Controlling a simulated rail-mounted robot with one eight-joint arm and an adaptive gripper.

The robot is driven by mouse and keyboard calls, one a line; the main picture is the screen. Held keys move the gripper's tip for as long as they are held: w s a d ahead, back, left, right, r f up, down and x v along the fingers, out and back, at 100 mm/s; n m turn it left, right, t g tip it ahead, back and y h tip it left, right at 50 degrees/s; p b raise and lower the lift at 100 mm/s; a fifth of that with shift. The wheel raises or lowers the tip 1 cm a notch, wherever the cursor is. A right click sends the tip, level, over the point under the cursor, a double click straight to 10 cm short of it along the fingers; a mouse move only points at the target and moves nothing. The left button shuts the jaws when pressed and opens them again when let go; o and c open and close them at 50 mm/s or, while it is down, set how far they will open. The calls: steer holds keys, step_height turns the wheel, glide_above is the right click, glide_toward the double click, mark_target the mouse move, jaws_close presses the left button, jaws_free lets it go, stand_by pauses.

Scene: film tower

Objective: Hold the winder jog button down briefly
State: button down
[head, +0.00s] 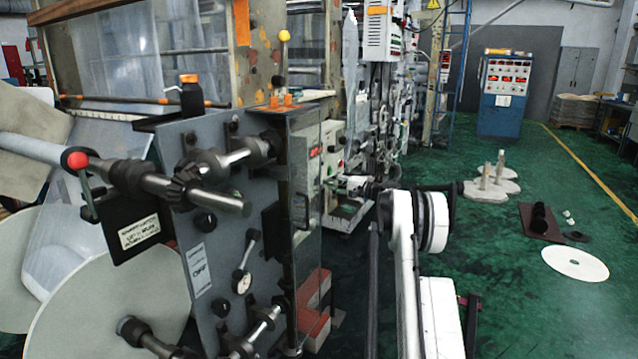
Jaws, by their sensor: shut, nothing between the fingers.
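A pale control box (333,150) is mounted on the winder's right side, behind the grey side plate (225,265). It has a small red label or light on its left part and small dark and green details on its face. I cannot tell which of these is the jog button. My gripper (338,184) is shut and empty, in front of the lower part of this box. It is small in the picture, and I cannot tell whether its tip touches the box or a button.
Large pale discs (115,300) and shafts with a red knob (77,160) stand at the left. A blue cabinet (503,95) with red displays stands at the back. White-topped pieces (490,185), a brown mat (540,222) and a white disc (575,263) lie on the green floor at right.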

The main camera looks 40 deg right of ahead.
steer(key=shift+x, duration=1.5)
stand_by(1.7)
steer(key=shift+s, duration=0.15)
steer(key=b+v, duration=0.1)
steer(key=v, duration=0.7)
stand_by(0.5)
stand_by(0.4)
